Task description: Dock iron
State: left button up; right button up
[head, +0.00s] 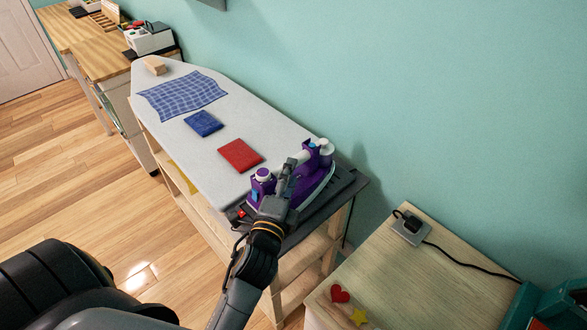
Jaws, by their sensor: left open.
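The purple and white iron (318,186) is at the near right end of the ironing board (196,155). It sits at the dark dock plate (345,187) there; I cannot tell whether it is fully seated. My left gripper (286,172) is over the iron's handle, its arm rising from the bottom of the view. The gripper is open, with its fingers near the handle. The gripper and wrist hide part of the iron and its near side. My right gripper is not in view.
A red cloth (240,154), a blue cloth (204,123) and a checked cloth (182,94) lie on the board, with a wooden block (154,66) at its far end. A wooden table (430,275) at the right holds a socket box (410,230) with a plugged black cord.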

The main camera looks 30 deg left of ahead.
pick_arm(q)
jog(key=v, duration=0.3)
jog(key=shift+s+b, duration=0.3)
